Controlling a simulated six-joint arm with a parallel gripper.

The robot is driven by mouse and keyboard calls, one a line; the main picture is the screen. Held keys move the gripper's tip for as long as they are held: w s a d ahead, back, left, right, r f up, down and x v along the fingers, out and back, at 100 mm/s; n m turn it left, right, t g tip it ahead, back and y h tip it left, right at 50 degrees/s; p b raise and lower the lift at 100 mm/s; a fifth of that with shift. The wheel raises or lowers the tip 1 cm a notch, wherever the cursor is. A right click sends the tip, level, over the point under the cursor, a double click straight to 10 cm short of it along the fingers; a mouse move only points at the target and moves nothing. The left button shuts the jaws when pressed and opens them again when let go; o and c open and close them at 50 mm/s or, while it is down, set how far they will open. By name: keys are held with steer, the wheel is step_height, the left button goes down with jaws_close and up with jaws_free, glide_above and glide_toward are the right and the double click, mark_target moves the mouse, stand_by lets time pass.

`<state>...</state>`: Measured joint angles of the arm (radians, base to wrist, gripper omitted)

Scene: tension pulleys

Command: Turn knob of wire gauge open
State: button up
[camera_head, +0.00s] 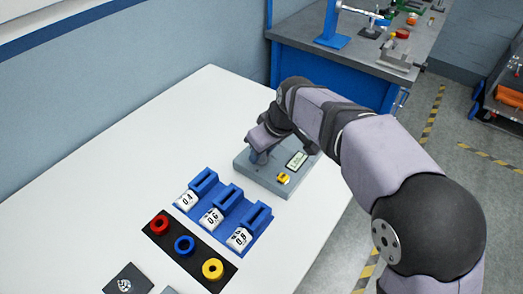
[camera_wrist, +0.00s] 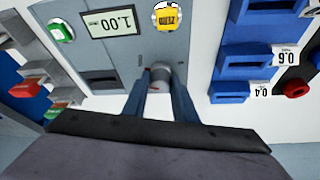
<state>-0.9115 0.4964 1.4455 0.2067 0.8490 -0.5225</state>
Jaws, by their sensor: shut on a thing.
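The wire gauge (camera_head: 250,178) is a grey box on the white table. In the wrist view the gauge (camera_wrist: 125,50) shows a display (camera_wrist: 113,22) reading 1.00, a yellow ZERO button (camera_wrist: 167,15) and a green button (camera_wrist: 61,30). Its grey round knob (camera_wrist: 160,74) stands at the edge of the box. My gripper (camera_wrist: 162,88) is at the knob, its two blue-grey fingers on either side of it, shut on it. In the head view my gripper (camera_head: 262,146) covers most of the knob.
Blue holders (camera_head: 229,201) with tags 0.4, 0.6 and 0.8 stand beside the gauge. A black strip (camera_head: 168,242) holds red, blue and yellow rings. A blue workbench (camera_head: 330,62) with tools stands behind. The left of the white table is clear.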

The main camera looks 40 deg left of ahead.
steer(key=o, duration=1)
steer(key=shift+o, duration=0.2)
steer(key=shift+r, duration=0.1)
steer(key=b+v, duration=0.1)
steer(key=v, duration=0.6)
steer(key=shift+d, duration=0.15)
steer(key=w+d+f+m+h+p, duration=0.1)
steer(key=w+d+f+m+p, duration=0.2)
steer(key=d, duration=1)
steer(key=w+d+f+m+h+p, duration=0.15)
steer(key=d+m, duration=0.35)
steer(key=d, duration=0.8)
steer(key=s+d+f+m+h+p, duration=0.1)
steer(key=s+d+f+m, duration=0.2)
steer(key=s+d, duration=0.3)
steer(key=s+d+f+m+g, duration=0.1)
steer(key=s+d+f+m, duration=0.2)
steer(key=s+d, duration=0.4)
steer(key=d+m, duration=0.1)
steer(key=d, duration=0.3)
steer(key=shift+d+f+h+p, duration=0.2)
steer(key=shift+d+h+p, duration=0.05)
steer(key=shift+h+p, duration=0.1)
